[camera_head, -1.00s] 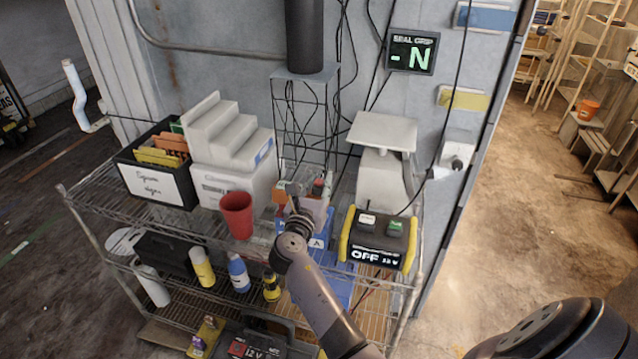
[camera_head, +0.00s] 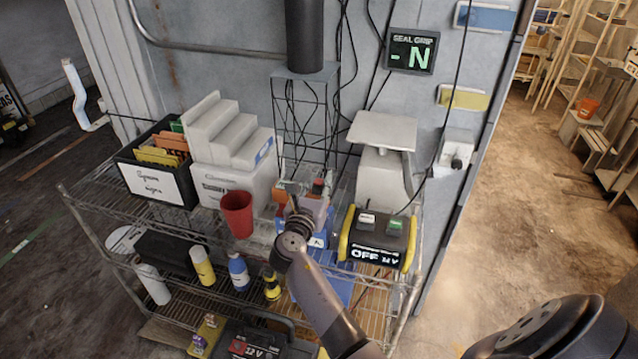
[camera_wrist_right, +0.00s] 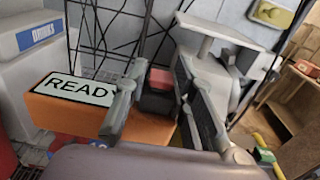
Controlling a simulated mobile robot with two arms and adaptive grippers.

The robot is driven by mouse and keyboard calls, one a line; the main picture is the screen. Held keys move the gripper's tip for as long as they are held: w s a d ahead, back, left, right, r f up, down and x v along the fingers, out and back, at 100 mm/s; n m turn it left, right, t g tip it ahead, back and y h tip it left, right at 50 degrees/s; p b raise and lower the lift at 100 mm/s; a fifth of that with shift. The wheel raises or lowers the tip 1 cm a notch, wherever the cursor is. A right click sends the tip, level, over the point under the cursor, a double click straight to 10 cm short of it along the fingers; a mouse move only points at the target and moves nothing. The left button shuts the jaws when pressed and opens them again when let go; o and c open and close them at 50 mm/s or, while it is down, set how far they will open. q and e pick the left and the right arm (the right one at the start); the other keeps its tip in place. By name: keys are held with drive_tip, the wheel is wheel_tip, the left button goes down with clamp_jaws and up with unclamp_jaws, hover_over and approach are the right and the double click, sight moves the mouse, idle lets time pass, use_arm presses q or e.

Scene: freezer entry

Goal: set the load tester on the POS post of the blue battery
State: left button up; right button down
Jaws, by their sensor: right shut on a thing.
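The load tester (camera_wrist_right: 70,110) is an orange body with a READY display in the right wrist view; its orange side also shows in the head view (camera_head: 281,196). My right gripper (camera_wrist_right: 158,88) is shut, with the tester's orange body running between its fingers and a black and red part at the tips. The blue battery (camera_head: 317,241), marked A, stands on the upper shelf under my right gripper in the head view. My wrist hides much of it. The POS post cannot be made out, nor whether the tester touches it. My left gripper is not in view.
A yellow-black unit (camera_head: 377,238) reading OFF stands right of the battery. A red cup (camera_head: 237,214) stands to the left. Behind are a wire tower (camera_head: 306,120) with cables and a grey stand (camera_head: 383,180). The wire shelf (camera_head: 95,208) is crowded.

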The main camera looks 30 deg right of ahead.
drive_tip(key=shift+r, duration=0.2)
drive_tip(key=shift+f+b, duration=0.75)
drive_tip(key=shift+f, duration=0.65)
idle(0.3)
drive_tip(key=c, duration=1.3)
unclamp_jaws()
drive_tip(key=shift+f, duration=0.2)
drive_tip(key=v, duration=1.2)
